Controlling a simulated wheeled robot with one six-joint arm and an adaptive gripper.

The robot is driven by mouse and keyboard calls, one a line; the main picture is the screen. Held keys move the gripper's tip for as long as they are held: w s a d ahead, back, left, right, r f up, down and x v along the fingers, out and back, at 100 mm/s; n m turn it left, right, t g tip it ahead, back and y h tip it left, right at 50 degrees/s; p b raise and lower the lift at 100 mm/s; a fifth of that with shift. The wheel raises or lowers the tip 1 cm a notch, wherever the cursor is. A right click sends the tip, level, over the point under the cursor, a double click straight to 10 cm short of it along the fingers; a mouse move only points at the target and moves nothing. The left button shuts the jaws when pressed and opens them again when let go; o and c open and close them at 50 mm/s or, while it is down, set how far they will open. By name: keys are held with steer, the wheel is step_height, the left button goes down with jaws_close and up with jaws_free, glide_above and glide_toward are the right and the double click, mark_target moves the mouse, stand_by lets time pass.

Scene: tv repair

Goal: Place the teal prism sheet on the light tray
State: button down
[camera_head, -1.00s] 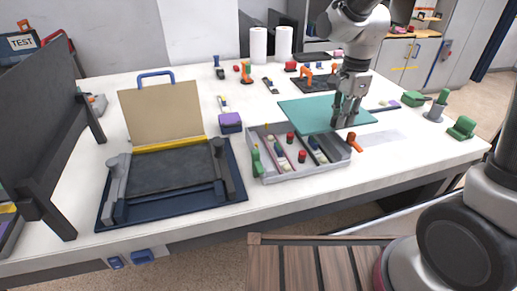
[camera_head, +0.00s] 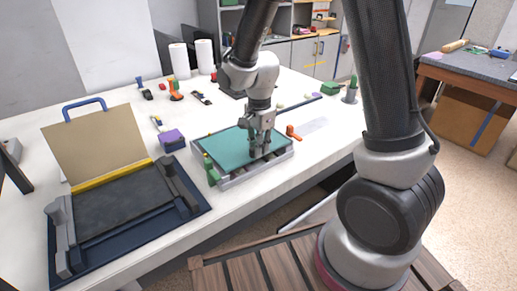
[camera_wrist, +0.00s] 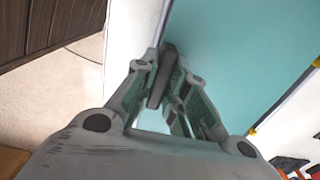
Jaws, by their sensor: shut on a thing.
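The teal prism sheet (camera_head: 226,147) is flat above the grey light tray (camera_head: 264,171) in the head view and covers nearly all of its inside. The tray's front wall and right side show below the sheet. I cannot tell whether the sheet rests on the tray or is just over it. My gripper (camera_head: 259,153) points down at the sheet's right part and is shut on its edge. In the wrist view, my gripper's fingers (camera_wrist: 162,77) close on the edge of the teal sheet (camera_wrist: 240,50), which fills much of the picture.
A dark blue frame with a black panel (camera_head: 125,205) and a raised tan board (camera_head: 97,143) stands left of the tray. A green clamp (camera_head: 211,170) is at the tray's left end. An orange clamp (camera_head: 293,132) and a purple block (camera_head: 171,139) are close by.

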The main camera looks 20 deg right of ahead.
steer(key=shift+f, duration=0.45)
steer(key=c, duration=1.4)
jaws_free()
steer(key=shift+c, duration=0.2)
step_height(320, 180, up, 12)
steer(key=f, duration=0.1)
steer(key=s+d+r+n+t, duration=0.2)
steer(key=s+d+r+n, duration=0.4)
steer(key=s, duration=0.3)
steer(key=s+d+r+n+t, duration=0.2)
steer(key=s+d+r+n, duration=0.4)
steer(key=s+d+n, duration=0.2)
steer(key=shift+s+d+r, duration=0.2)
steer(key=shift+s+d, duration=0.25)
steer(key=shift+s, duration=0.55)
